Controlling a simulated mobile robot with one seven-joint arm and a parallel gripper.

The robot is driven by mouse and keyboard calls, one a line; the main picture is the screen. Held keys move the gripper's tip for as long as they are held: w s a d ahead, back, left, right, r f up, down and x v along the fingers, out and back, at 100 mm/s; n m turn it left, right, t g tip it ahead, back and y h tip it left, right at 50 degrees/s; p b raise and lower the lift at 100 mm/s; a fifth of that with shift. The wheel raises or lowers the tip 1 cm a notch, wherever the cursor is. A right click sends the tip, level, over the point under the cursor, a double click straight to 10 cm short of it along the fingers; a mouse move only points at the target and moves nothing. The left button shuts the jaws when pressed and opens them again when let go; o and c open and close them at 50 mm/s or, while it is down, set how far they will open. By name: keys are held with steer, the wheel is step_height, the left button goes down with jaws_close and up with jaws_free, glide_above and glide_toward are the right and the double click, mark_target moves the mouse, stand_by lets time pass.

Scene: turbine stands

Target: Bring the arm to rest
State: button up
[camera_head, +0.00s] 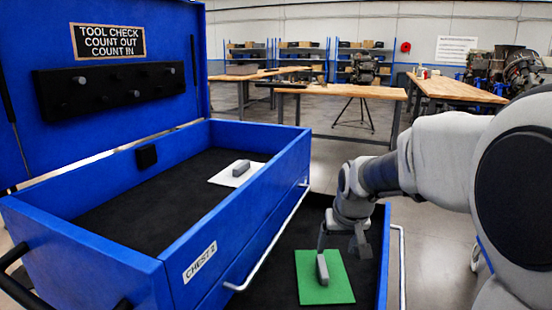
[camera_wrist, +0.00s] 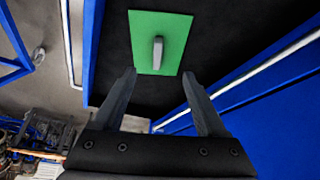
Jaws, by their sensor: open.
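My gripper (camera_head: 340,243) hangs from the arm over the open lower drawer of the blue chest. In the wrist view my gripper (camera_wrist: 160,88) has its two fingers spread apart with nothing between them. Just beyond the fingertips a grey block (camera_wrist: 157,53) stands on a green mat (camera_wrist: 175,28) on the drawer's black floor. The head view also shows the grey block (camera_head: 322,268) on the green mat (camera_head: 340,289), close to the gripper. Whether a finger touches the block is unclear in the head view.
The blue chest (camera_head: 125,272) has an upper bay holding a white mat (camera_head: 222,179) with another grey block (camera_head: 241,168). Its wall and silver handle rise left of the gripper. The lower drawer's right wall (camera_head: 384,262) stands beside it. Wooden tables (camera_head: 345,91) are behind.

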steer(key=s+r, duration=0.3)
steer(key=s, duration=0.9)
steer(key=s+r, duration=0.3)
steer(key=s, duration=1)
step_height(320, 180, up, 19)
steer(key=p, duration=1.9)
steer(key=shift+s+t, duration=0.15)
steer(key=shift+t, duration=0.25)
steer(key=shift+d+f, duration=0.1)
